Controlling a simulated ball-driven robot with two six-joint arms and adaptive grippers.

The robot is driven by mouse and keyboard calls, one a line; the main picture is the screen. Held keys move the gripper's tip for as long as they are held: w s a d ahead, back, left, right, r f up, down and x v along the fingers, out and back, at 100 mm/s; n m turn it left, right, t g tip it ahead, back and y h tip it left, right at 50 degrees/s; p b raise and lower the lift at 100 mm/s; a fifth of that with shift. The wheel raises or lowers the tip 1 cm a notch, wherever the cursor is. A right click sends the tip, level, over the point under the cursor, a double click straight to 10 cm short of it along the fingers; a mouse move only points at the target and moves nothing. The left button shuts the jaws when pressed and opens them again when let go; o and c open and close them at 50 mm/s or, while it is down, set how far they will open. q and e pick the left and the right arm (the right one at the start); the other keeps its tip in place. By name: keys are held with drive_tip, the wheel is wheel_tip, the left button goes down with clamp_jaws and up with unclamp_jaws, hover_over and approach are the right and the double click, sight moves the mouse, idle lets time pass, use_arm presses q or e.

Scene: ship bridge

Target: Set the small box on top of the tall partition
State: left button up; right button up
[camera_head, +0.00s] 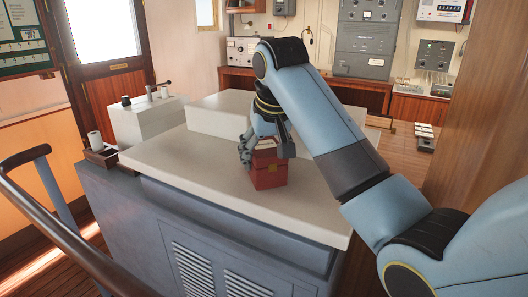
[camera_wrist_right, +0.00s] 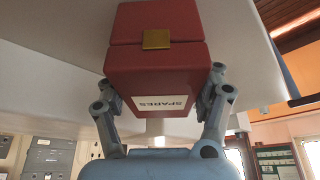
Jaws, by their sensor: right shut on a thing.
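The small box (camera_head: 268,175) is red with a brass clasp; in the right wrist view (camera_wrist_right: 155,75) it carries a white label reading SPARES, upside down. It is over the front part of the white countertop; I cannot tell whether it touches it. My right gripper (camera_head: 266,146) is shut on the box, with a finger on either side, as the right wrist view (camera_wrist_right: 163,98) also shows. A raised white block (camera_head: 225,112) stands on the counter behind the box, and a tall wooden panel (camera_head: 488,110) stands at right. I cannot tell which is the tall partition. My left gripper is not in view.
The white countertop (camera_head: 185,165) is bare left of the box. A lower white console (camera_head: 150,118) with levers and a cup holder (camera_head: 100,152) is at left. A handrail (camera_head: 75,245) crosses the left foreground. Instrument cabinets (camera_head: 363,45) line the back wall.

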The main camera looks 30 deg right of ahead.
drive_tip(key=o, duration=1.5)
drive_tip(key=shift+w+d+f, duration=0.1)
drive_tip(key=shift+w+f, duration=0.1)
drive_tip(key=shift+c, duration=0.2)
drive_tip(key=shift+s+r, duration=0.1)
